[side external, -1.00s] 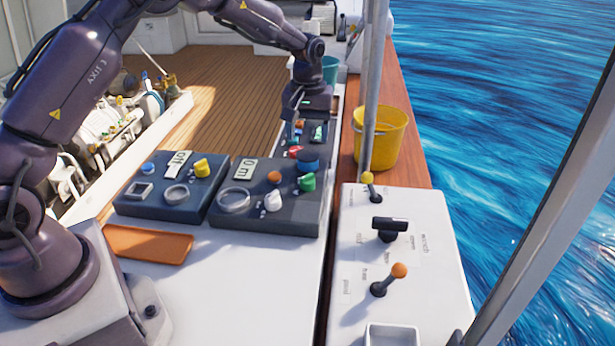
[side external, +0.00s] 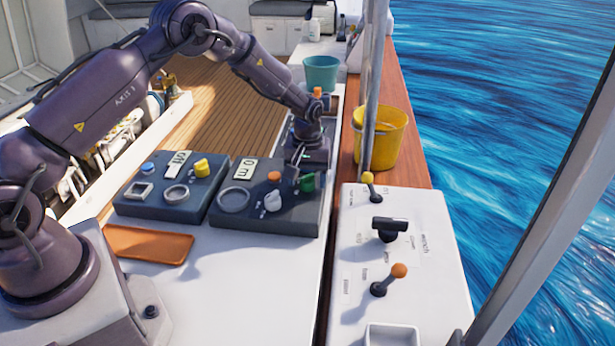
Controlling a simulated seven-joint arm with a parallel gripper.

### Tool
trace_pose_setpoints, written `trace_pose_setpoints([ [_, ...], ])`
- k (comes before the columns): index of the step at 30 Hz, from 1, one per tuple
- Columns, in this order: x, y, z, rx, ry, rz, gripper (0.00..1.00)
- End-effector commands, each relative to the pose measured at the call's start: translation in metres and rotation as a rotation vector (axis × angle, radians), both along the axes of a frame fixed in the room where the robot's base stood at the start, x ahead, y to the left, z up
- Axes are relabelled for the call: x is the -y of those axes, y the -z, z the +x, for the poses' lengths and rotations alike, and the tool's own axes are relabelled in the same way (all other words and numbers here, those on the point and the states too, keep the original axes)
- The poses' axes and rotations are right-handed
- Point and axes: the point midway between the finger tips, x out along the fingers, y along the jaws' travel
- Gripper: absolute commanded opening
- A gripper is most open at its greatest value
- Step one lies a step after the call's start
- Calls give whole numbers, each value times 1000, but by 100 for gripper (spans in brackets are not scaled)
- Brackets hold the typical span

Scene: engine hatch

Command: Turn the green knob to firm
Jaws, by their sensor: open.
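The green knob (side external: 307,182) stands on the right-hand dark control box (side external: 268,215), near that box's right edge. My gripper (side external: 307,168) is open and low over the back of this box, just behind and above the green knob. Its fingers are small and partly hidden, so I cannot tell whether they touch the knob. The knob's markings are too small to read. The blue knob seen earlier behind it is hidden by my gripper.
A white knob (side external: 272,201) and an orange button (side external: 274,177) sit close left of the green knob. A left control box (side external: 140,208) has a yellow knob (side external: 202,167). A pole (side external: 370,110), a yellow bucket (side external: 385,140) and a white lever panel (side external: 430,280) stand to the right.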

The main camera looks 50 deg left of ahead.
Motion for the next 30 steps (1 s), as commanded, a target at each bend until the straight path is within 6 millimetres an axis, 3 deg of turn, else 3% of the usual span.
trace_pose_setpoints([
  [1, 0, 0, 0, 0, 0, 0, 62],
  [6, 0, 0, 0, 0, 0, 0, 23],
  [8, 0, 0, 0, 0, 0, 0, 12],
  [20, 0, -1, 0, 0, 68, 0, 12],
  [30, -1, -1, 0, -1, 327, 1, 12],
])
